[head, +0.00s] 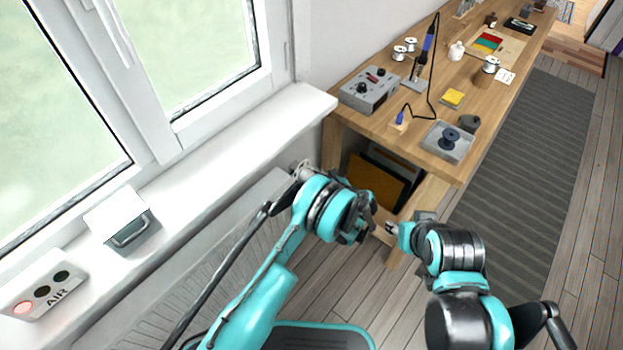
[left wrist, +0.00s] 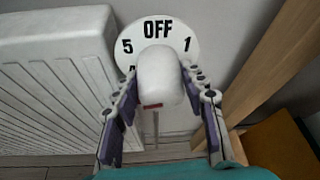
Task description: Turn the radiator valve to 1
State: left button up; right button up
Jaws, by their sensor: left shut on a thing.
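In the left wrist view the white radiator valve knob (left wrist: 158,78) stands in front of a round white dial (left wrist: 186,32). The dial reads OFF at the top, 5 on the left and 1 on the right; its lower part is mostly hidden. A red mark shows on the knob's near end, low down. My left gripper (left wrist: 160,95) is shut on the knob, one finger on each side. In the head view my left gripper (head: 299,176) is at the radiator's far end, and the valve is hard to make out. My right gripper (head: 388,229) is small and partly hidden, beside the bench.
The white radiator (head: 222,262) runs under the windowsill (head: 225,148). The wooden workbench (head: 420,145) with tools and spools stands close beyond the left gripper. A bench leg (left wrist: 270,65) stands right of the valve. A striped rug (head: 520,170) covers the open floor at right.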

dwell(0.3)
pick_arm(q)
jog(key=o, duration=1.2)
jog(key=shift+c, duration=0.2)
jog(key=v, duration=0.7)
jog(key=shift+s+d, duration=0.15)
